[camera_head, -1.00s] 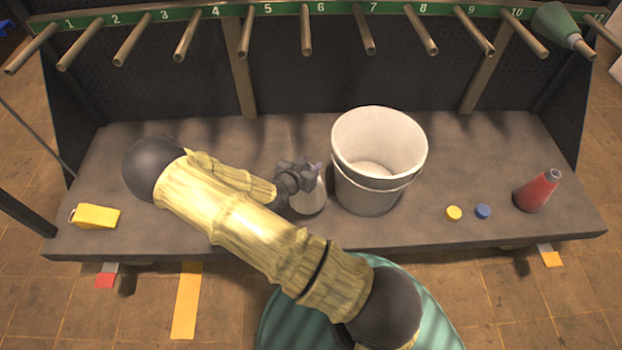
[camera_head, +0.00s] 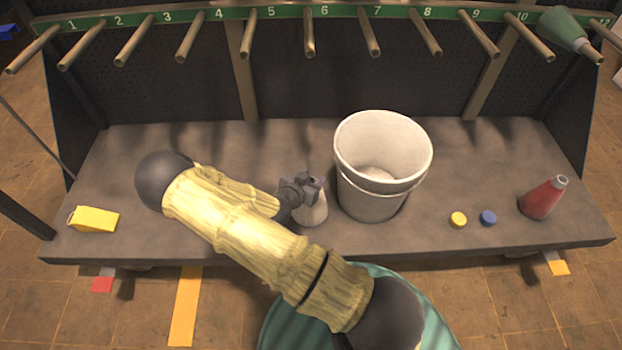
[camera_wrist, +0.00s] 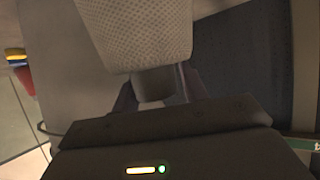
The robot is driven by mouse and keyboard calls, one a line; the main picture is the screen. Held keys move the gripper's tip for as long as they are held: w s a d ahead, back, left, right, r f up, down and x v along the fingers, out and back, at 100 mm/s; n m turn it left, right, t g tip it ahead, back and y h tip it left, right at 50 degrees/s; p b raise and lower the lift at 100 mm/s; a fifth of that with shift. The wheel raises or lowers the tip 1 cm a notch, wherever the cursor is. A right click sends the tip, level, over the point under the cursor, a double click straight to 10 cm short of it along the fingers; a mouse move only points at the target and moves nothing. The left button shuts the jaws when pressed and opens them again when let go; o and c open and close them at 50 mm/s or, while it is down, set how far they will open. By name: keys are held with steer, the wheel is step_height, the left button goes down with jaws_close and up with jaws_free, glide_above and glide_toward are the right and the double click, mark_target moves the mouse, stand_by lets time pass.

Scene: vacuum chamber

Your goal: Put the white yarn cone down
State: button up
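The white yarn cone (camera_head: 314,211) is upright at the bench's middle, just left of the bucket. My gripper (camera_head: 306,186) is at its top and hides part of it. In the wrist view, the cone's pale, textured body (camera_wrist: 140,35) fills the top middle. Its grey tip (camera_wrist: 152,87) sits between the two dark fingers of my gripper (camera_wrist: 155,95), which look closed on it. The cone's base is on the bench or very close above it; I cannot tell which.
A white bucket (camera_head: 368,196) stands close right of the cone. Yellow (camera_head: 458,219) and blue (camera_head: 488,218) caps and a tilted red cone (camera_head: 542,198) are farther right. A yellow block (camera_head: 94,220) is at left. A green cone (camera_head: 563,29) hangs on the numbered peg rack (camera_head: 345,11).

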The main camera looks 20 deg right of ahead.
steer(key=shift+o, duration=1.1)
steer(key=p+v, duration=0.4)
steer(key=v, duration=0.8)
steer(key=shift+s, duration=0.1)
